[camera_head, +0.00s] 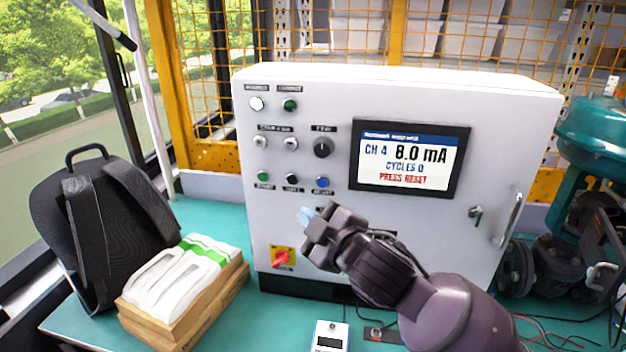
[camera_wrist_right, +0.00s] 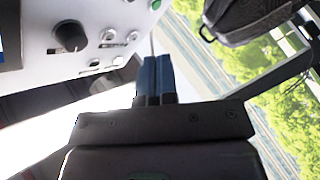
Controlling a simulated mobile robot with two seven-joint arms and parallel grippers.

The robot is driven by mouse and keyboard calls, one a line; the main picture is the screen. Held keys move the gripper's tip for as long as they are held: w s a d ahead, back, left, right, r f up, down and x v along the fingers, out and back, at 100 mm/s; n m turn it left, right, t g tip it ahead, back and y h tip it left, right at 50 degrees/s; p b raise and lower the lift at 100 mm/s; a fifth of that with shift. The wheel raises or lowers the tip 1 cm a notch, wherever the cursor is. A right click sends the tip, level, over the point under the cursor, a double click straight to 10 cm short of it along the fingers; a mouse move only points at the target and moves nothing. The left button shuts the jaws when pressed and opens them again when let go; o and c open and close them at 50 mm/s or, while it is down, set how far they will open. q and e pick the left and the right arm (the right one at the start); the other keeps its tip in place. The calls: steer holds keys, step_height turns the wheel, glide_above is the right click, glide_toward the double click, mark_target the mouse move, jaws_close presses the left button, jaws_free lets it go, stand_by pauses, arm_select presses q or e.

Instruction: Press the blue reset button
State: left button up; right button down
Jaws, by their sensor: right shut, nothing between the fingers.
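The blue reset button (camera_head: 322,182) is a small round button at the right end of the lower row on the white control cabinet (camera_head: 410,245). My right gripper (camera_head: 306,213) is shut and empty, just below and slightly left of the button in the head view. I cannot tell how far its tips are from the panel. In the right wrist view its blue fingers (camera_wrist_right: 155,78) lie together, with the cabinet face (camera_wrist_right: 40,75) at the left. I cannot make out the blue button in that view. My left gripper is not in view.
A green button (camera_head: 264,177) and a black button (camera_head: 292,179) share the row. A black knob (camera_head: 322,147) sits above. The screen (camera_head: 409,158) reads "CH 4 8.0 mA, CYCLES 0, PRESS RESET". A red-yellow switch (camera_head: 282,258) is lower left. A backpack (camera_head: 95,225) stands left.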

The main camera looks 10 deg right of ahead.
mark_target(323, 182)
arm_select(q)
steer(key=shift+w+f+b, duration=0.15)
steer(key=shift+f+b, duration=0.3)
steer(key=shift+b, duration=0.35)
arm_select(e)
steer(key=shift+w+d, duration=0.55)
steer(key=shift+w, duration=0.8)
steer(key=shift+w+d, duration=0.6)
steer(key=shift+w, duration=0.7)
steer(key=shift+w+d, duration=0.55)
steer(key=shift+w, duration=0.8)
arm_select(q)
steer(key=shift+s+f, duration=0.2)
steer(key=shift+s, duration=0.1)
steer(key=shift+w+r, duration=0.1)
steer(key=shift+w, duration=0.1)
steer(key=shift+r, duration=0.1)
arm_select(e)
steer(key=shift+w+d, duration=0.1)
arm_select(q)
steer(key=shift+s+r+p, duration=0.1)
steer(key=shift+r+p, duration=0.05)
steer(key=shift+p, duration=0.15)
arm_select(e)
steer(key=shift+w+d, duration=0.1)
steer(key=shift+w, duration=0.2)
